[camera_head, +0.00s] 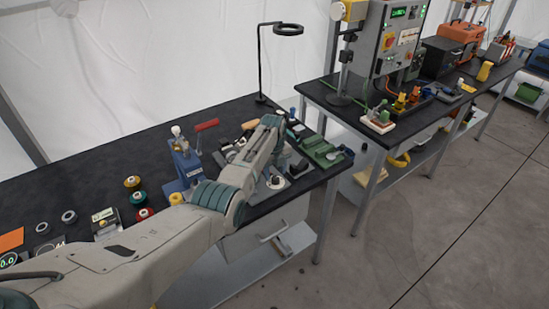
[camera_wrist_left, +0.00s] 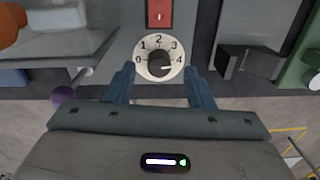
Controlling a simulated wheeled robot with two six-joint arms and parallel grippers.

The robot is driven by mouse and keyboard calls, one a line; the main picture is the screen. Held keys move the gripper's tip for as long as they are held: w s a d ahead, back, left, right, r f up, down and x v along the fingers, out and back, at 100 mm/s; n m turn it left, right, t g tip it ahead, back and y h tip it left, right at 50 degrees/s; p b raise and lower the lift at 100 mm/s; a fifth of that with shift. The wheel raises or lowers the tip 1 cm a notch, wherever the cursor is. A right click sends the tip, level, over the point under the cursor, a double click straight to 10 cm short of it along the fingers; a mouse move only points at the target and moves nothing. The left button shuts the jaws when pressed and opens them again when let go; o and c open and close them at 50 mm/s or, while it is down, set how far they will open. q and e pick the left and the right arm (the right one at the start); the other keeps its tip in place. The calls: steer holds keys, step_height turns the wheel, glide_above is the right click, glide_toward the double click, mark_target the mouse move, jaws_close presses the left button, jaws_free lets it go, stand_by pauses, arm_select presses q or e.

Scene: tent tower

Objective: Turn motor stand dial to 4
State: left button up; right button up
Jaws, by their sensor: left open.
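The motor stand's dial (camera_wrist_left: 158,66) has a white face numbered 0 to 4 and a dark knob in its middle. In the left wrist view, the knob's white pointer mark points right, close to the 4. My left gripper (camera_wrist_left: 159,71) is open, with one blue finger on each side of the dial; I cannot tell whether either touches it. In the head view, the dial (camera_head: 275,182) shows as a small pale disc near the bench's front edge, below my left forearm. My right gripper is not in view.
A red switch (camera_wrist_left: 159,13) sits just beyond the dial. A green vise-like tool (camera_head: 322,152) stands right of the stand, and a blue device (camera_head: 184,163) stands left. Spools and small tools crowd the black bench. A second bench (camera_head: 345,108) holds a control box.

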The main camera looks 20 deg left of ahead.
mark_target(274, 178)
arm_select(q)
step_height(274, 178, up, 9)
steer(key=b, duration=0.2)
steer(key=shift+s+a+f, duration=0.15)
steer(key=shift+f, duration=0.05)
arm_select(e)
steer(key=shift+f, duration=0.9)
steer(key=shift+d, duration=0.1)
